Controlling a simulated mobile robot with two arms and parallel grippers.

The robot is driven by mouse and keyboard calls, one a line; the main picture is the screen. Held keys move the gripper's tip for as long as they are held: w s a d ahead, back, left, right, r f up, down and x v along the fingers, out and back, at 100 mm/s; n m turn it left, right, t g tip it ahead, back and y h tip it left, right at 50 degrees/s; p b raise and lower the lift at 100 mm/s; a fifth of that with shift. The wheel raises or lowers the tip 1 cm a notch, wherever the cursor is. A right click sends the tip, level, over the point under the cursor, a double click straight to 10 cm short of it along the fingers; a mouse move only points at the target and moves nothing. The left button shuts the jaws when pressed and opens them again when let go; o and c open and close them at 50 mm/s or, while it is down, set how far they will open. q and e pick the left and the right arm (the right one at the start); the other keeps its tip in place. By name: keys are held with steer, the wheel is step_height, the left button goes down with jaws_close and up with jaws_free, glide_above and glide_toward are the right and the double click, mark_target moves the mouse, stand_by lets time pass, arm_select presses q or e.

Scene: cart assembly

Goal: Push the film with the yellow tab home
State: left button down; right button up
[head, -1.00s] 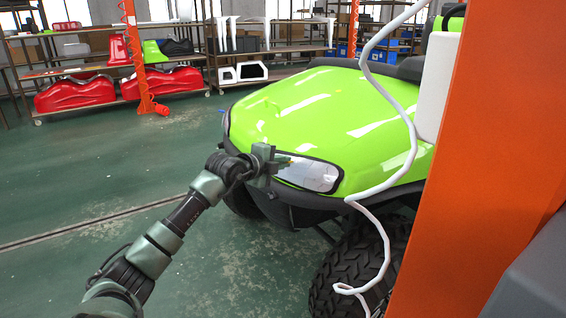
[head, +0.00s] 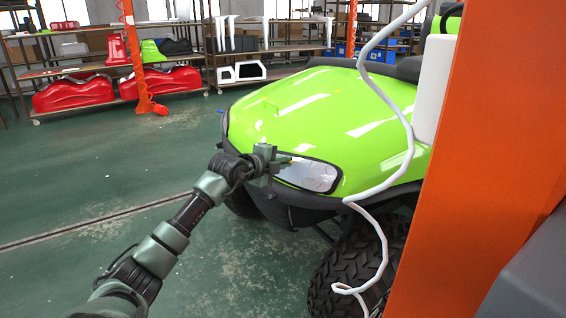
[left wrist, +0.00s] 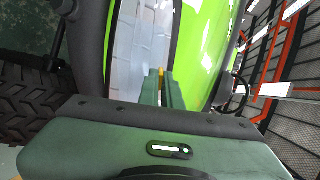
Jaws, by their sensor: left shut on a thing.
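The green cart (head: 320,110) stands with its front corner toward me. Its headlight (head: 318,177) has a pale, glossy face, which also shows as a whitish strip with faint lines in the left wrist view (left wrist: 138,45). I cannot clearly tell the film from the lamp face. A small yellow tab (left wrist: 161,73) shows between the finger ends in the left wrist view. My left gripper (head: 282,160) is at the headlight's upper left end, shut on the tab; it fills the lower middle of the left wrist view (left wrist: 162,88). My right gripper is out of view.
An orange post (head: 480,160) blocks the right side. A white cable (head: 408,150) hangs in front of the cart, right of the headlight. The front tyre (head: 350,270) is below. Shelves with red body parts (head: 75,93) stand far back. The floor at left is clear.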

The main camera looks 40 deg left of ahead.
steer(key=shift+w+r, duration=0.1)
arm_select(q)
steer(key=c, duration=1.5)
jaws_free()
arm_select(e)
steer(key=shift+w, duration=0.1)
arm_select(q)
steer(key=v, duration=0.7)
steer(key=shift+s+r, duration=0.15)
steer(key=shift+s, duration=0.25)
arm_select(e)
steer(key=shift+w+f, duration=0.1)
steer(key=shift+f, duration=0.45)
